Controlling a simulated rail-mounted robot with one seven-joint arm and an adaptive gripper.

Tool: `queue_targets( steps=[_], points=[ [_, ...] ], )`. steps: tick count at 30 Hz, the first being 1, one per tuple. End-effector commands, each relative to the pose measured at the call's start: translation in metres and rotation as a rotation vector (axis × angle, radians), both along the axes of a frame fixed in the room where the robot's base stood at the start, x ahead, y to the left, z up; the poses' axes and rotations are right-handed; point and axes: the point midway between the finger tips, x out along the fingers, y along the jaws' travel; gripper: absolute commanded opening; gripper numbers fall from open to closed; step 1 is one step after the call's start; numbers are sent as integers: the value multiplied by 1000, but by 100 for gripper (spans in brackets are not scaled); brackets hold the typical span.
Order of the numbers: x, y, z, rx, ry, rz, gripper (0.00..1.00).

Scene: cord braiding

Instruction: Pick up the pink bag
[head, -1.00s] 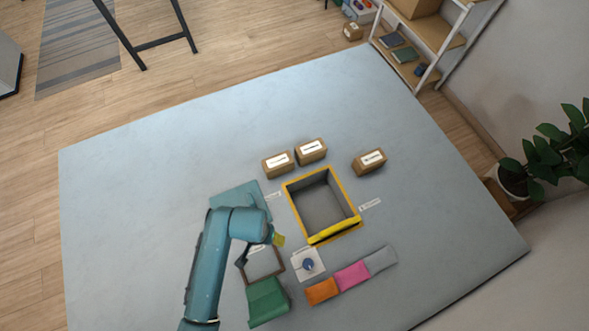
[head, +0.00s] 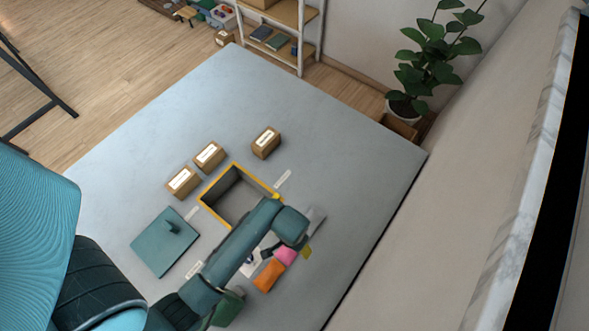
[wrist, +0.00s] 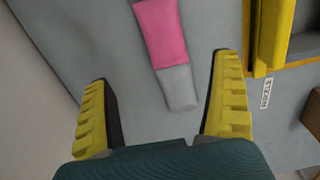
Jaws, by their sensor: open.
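The pink bag (head: 286,256) lies flat on the grey table, in a row between an orange bag (head: 268,275) and a grey bag (head: 316,218). My arm partly covers the row in the head view. In the wrist view the pink bag (wrist: 161,34) is at top centre, beyond my fingertips, with the grey bag (wrist: 178,88) joining its near end. My gripper (wrist: 164,68) is open and empty, its yellow fingers apart on either side of the grey bag. The height of the fingers above the table is hard to tell.
A yellow-rimmed open bin (head: 218,181) stands beside the row; its yellow side (wrist: 264,38) is close to my right finger. Small labelled boxes (head: 209,155) stand behind it. A teal lid (head: 160,245) lies left. The table's right edge is near the bags.

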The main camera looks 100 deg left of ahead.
Motion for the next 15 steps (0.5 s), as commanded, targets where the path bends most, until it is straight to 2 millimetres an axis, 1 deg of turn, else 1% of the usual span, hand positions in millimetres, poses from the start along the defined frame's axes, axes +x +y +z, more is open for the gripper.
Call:
queue_targets(
  steps=[1, 6, 9, 13, 15],
  points=[
    [0, 0, -18, -2, 1, 0, 94],
    [0, 0, -58, -1, 0, 0, 94],
    [0, 0, -73, 0, 0, 0, 94],
    [-1, 0, -82, 1, 0, 0, 94],
    [-2, 0, -90, 1, 0, 0, 94]
  ],
)
